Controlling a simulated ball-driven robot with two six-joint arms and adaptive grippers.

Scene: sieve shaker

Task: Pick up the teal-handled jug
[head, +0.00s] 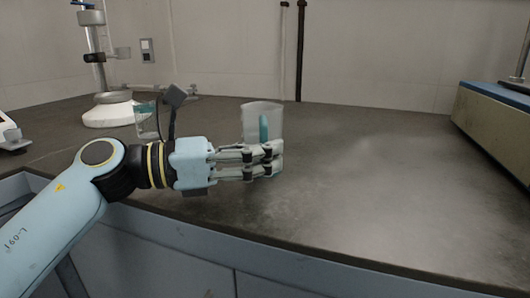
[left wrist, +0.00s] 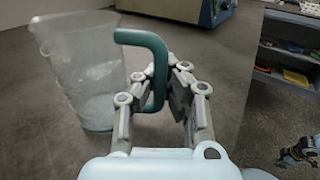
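The jug (head: 262,110) is a clear, pale vessel with a teal handle (head: 264,127), at mid-counter in the head view. In the left wrist view the jug (left wrist: 85,75) fills the left side, and its teal handle (left wrist: 158,65) hooks down between the fingers. My left gripper (head: 272,160) is in front of the jug; it also shows in the left wrist view (left wrist: 160,88). Its fingers are drawn in close on both sides of the handle and appear shut on it. The fingers hide the jug's lower part in the head view.
A grey stand on a white base (head: 108,112) is at the back left, with a clear beaker (head: 146,122) next to it. A blue-topped beige machine (head: 492,128) stands at the right. The dark counter (head: 380,190) is clear between the jug and that machine.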

